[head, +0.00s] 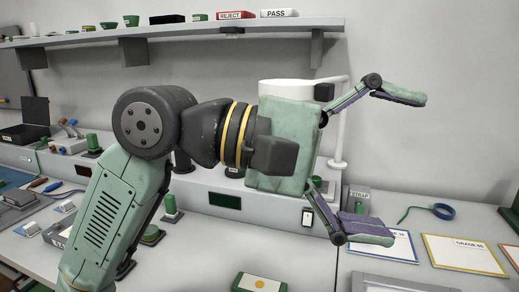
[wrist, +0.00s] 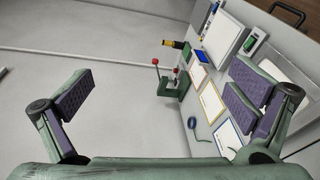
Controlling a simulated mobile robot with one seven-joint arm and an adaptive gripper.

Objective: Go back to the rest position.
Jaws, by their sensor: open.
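My gripper (head: 385,165) is at the end of my green arm, raised above the bench in the head view. Its two fingers with purple pads are spread wide, with nothing between them. In the wrist view my gripper (wrist: 168,95) also shows open and empty, one finger at the left and one at the right. The lower finger in the head view hangs over the bench near the framed sheets and hides part of one.
The bench (head: 310,262) carries a yellow-framed sheet (head: 465,254), a blue tape roll (head: 443,211) and a box with a yellow dot (head: 262,285). A shelf (head: 170,33) with REJECT (head: 236,15) and PASS (head: 279,13) boxes runs above. A red-knobbed green device (wrist: 173,83) stands on the bench.

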